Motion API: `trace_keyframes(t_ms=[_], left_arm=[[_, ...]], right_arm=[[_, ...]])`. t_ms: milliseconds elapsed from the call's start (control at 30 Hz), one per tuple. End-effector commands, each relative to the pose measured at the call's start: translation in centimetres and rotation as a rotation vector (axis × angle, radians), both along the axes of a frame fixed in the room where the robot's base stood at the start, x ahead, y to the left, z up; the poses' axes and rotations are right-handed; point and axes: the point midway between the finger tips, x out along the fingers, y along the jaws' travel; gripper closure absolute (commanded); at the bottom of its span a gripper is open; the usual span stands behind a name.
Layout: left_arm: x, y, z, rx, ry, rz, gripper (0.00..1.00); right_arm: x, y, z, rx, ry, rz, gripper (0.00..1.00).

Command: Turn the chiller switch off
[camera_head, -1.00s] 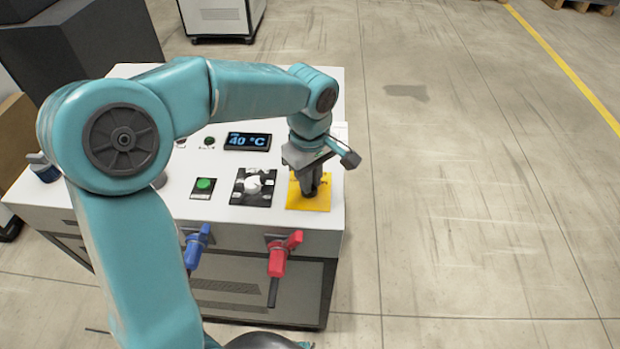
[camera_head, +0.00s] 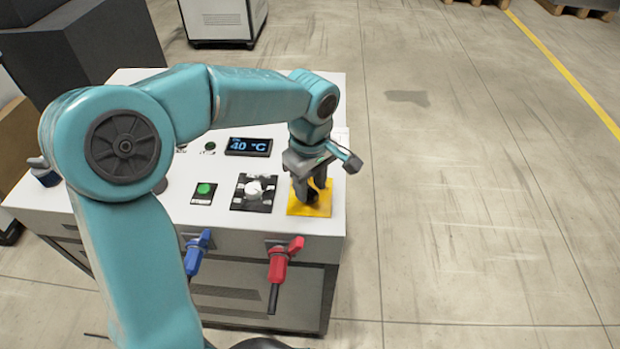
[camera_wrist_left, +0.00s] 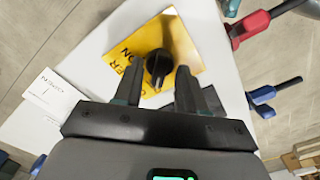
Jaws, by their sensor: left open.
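The chiller switch is a black rotary knob (camera_wrist_left: 158,65) on a yellow plate (camera_head: 322,205) at the right end of the white machine top. The plate also shows in the left wrist view (camera_wrist_left: 180,42), with partly hidden dark lettering. My left gripper (camera_head: 309,194) points down over the plate, its two fingers apart. In the head view the fingers largely hide the knob. My right gripper is not in view.
Left of the plate are a white dial (camera_head: 254,189), a green button (camera_head: 204,190) and a display (camera_head: 248,146) reading 40 °C. A blue valve handle (camera_head: 196,252) and a red one (camera_head: 283,258) stick out of the machine's front. Open floor lies to the right.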

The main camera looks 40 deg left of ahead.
Motion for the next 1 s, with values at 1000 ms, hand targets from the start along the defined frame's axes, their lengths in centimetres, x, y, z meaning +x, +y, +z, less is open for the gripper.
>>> trace_keyframes(t_ms=[1000], left_arm=[[0.0,0.1,16.3,0.0,0.0,0.0,0.6]], right_arm=[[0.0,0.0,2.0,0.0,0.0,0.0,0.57]])
